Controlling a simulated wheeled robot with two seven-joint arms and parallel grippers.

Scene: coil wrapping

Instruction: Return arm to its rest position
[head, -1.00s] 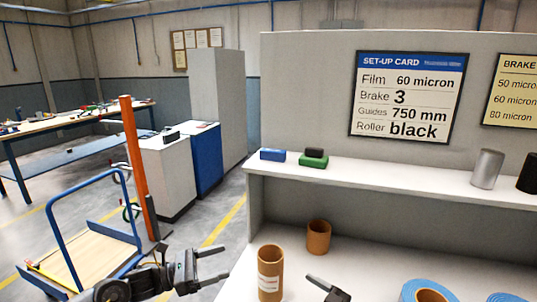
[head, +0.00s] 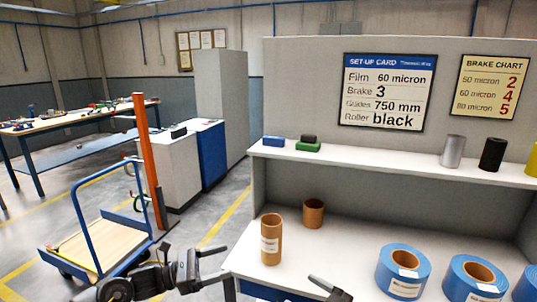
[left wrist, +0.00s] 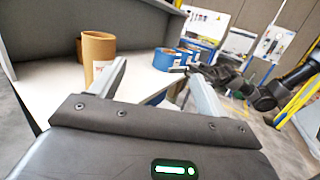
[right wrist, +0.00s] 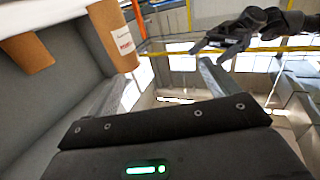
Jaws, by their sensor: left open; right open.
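My left gripper (head: 222,266) is open and empty, in front of the white bench's left end. In the left wrist view its fingers (left wrist: 155,82) stand apart with nothing between them. My right gripper (head: 328,290) shows only in part at the bottom edge of the head view. In the right wrist view its fingers (right wrist: 162,88) are spread and empty. The left gripper also shows there (right wrist: 228,38), apart from the right one. No object is held by either gripper.
The white bench (head: 345,250) carries two brown cardboard tubes (head: 271,240) and several blue rolls (head: 403,272). Its shelf (head: 380,165) holds small blocks and cylinders. A blue trolley (head: 110,245) and an orange post (head: 148,165) stand left. Floor between trolley and bench is clear.

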